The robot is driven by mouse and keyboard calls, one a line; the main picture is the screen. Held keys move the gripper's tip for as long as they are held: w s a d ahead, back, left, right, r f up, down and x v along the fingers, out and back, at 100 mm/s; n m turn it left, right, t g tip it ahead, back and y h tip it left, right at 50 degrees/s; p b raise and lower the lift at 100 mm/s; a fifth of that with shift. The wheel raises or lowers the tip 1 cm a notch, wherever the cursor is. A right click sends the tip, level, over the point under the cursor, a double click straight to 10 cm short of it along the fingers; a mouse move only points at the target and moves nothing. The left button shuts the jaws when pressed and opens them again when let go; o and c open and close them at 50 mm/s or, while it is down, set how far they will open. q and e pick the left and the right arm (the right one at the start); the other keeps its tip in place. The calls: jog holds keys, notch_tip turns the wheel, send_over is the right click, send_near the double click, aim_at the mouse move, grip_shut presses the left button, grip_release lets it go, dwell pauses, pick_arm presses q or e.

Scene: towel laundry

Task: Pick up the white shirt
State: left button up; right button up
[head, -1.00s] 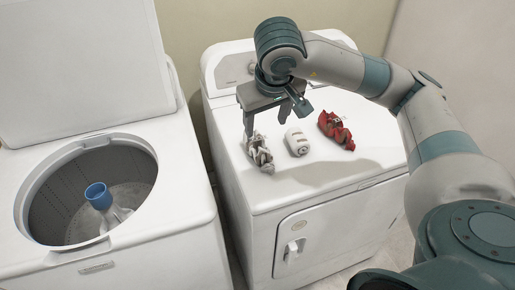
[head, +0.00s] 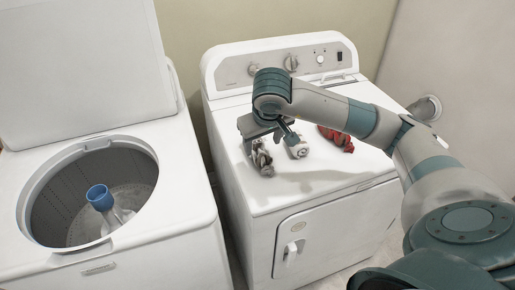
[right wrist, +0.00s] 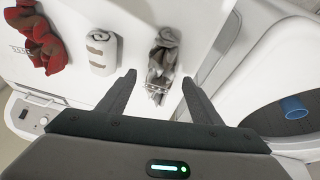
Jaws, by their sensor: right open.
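A crumpled grey-white cloth (head: 265,167), which looks like the white shirt, lies on top of the white dryer (head: 330,178) near its left edge. It also shows in the right wrist view (right wrist: 162,58). My right gripper (head: 267,143) is open and low over the cloth, hiding part of it in the head view. In the right wrist view, the cloth lies between and just beyond the two spread fingers (right wrist: 158,78) of my right gripper. Nothing is held. My left gripper is not in view.
A small white object (right wrist: 103,52) with brownish marks lies beside the cloth. A crumpled red cloth (right wrist: 42,38) lies past it. The open washer (head: 40,160), with a blue-topped agitator (head: 98,193), stands left of the dryer across a narrow gap.

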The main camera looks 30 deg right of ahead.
aim_at(261, 147)
jog(key=shift+w+d+f, duration=0.1)
jog(key=shift+w+f, duration=0.1)
jog(key=shift+f, duration=0.25)
jog(key=shift+w+f, duration=0.1)
jog(key=shift+f, duration=0.35)
jog(key=shift+w, duration=0.1)
jog(key=shift+p+x, duration=0.9)
jog(key=shift+p, duration=0.1)
jog(key=shift+p+x, duration=0.45)
jog(key=shift+x, duration=0.55)
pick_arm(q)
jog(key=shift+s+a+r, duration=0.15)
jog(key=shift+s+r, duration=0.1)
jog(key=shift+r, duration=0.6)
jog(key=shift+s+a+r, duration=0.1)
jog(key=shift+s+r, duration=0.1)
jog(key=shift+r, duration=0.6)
pick_arm(e)
jog(key=shift+x, duration=0.8)
jog(key=c, duration=0.9)
